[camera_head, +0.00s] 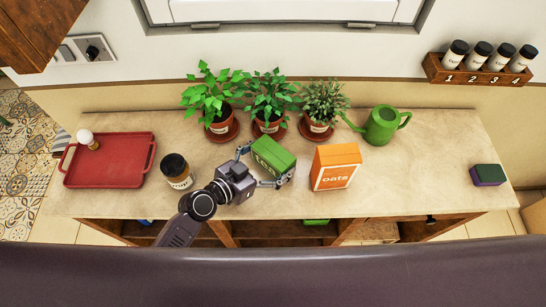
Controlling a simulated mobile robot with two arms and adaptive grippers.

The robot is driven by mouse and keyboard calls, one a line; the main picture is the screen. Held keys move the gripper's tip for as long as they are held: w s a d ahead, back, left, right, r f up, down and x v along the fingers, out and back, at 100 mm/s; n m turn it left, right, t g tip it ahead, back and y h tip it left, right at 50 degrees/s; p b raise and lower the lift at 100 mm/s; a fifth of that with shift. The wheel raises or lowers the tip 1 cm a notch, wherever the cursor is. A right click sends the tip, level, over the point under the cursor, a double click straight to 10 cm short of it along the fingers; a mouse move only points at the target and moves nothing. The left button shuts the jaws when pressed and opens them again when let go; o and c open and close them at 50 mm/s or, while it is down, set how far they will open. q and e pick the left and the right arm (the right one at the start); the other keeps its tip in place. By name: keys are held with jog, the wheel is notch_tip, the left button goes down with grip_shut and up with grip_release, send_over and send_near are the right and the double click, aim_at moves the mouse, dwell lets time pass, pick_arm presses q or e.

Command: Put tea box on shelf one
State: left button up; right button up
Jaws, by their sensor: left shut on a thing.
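A green box (272,155), which looks like the tea box, is over the middle of the counter, in front of the potted plants. My left gripper (264,164) is shut on the green box, with one finger on its left side and one at its right side. I cannot tell whether the box touches the countertop. Open shelving (270,229) shows below the front edge of the counter, mostly hidden by my own body. My right gripper is not in view.
An orange oats box (335,167) stands close right of the green box. A dark-lidded jar (177,172) is left of my gripper. A red tray (110,160), a green watering can (383,125) and a sponge (488,175) are farther out.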

aim_at(273, 152)
pick_arm(q)
jog(key=shift+r, duration=0.1)
jog(key=shift+r, duration=0.7)
notch_tip(273, 152, up, 18)
jog(key=s+a+f+m+g+b, duration=0.1)
jog(key=s+a+b, duration=0.2)
jog(key=a, duration=0.7)
jog(key=s+a+f+m+h+b, duration=0.1)
jog(key=s+a+b, duration=0.2)
jog(key=a, duration=0.6)
jog(key=shift+s+a+g+h+b, duration=0.3)
jog(key=shift+s+a+g+b, duration=0.05)
jog(key=shift+g, duration=0.05)
jog(key=shift+w, duration=0.1)
jog(key=shift+d, duration=0.1)
